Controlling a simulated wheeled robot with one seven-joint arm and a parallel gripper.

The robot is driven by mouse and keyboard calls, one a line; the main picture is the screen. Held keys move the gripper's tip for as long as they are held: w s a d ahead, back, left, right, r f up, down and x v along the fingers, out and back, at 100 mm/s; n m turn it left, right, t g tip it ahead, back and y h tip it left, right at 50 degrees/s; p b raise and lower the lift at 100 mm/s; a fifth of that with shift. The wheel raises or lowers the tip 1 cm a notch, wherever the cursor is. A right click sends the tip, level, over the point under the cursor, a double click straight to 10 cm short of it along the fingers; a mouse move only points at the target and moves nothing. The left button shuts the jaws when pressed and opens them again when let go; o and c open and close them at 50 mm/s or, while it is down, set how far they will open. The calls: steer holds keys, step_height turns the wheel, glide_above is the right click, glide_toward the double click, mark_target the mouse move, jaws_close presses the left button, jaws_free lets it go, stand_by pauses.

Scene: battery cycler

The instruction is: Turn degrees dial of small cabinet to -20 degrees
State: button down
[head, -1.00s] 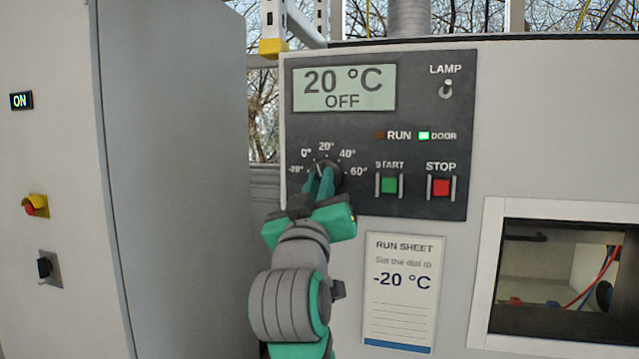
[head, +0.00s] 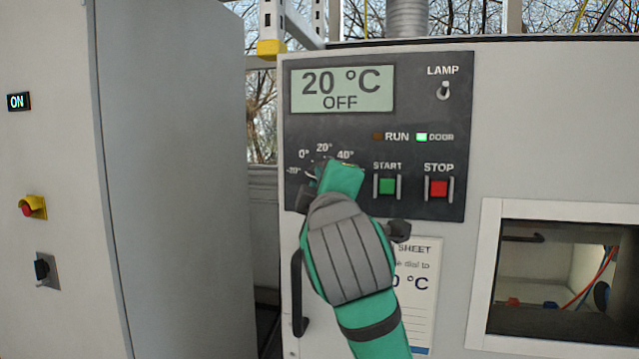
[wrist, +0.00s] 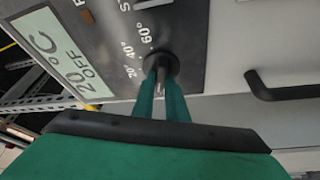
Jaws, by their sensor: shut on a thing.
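The degrees dial (wrist: 162,66) is a dark round knob on the small cabinet's dark control panel (head: 440,75). My gripper (wrist: 161,84) is shut on it, with one green finger on either side. In the head view my gripper and wrist hide most of the dial and the 60° mark; the marks -20°, 0°, 20° and 40° show around it. The display (head: 342,89) reads 20 °C and OFF. Where the dial's pointer stands cannot be made out.
The green START button (head: 387,186) and red STOP button (head: 439,188) sit close right of my gripper, with the lamp switch (head: 443,91) above. A run sheet (head: 421,315) is partly hidden by my arm. A dark handle (head: 297,290) is at lower left.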

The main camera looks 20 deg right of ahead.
steer(key=shift+n+g, duration=0.3)
steer(key=shift+n, duration=0.6)
steer(key=shift+y, duration=0.3)
steer(key=c, duration=1.8)
jaws_free()
steer(key=shift+o, duration=0.2)
steer(key=v, duration=1)
steer(key=shift+s, duration=0.35)
steer(key=shift+a, duration=0.15)
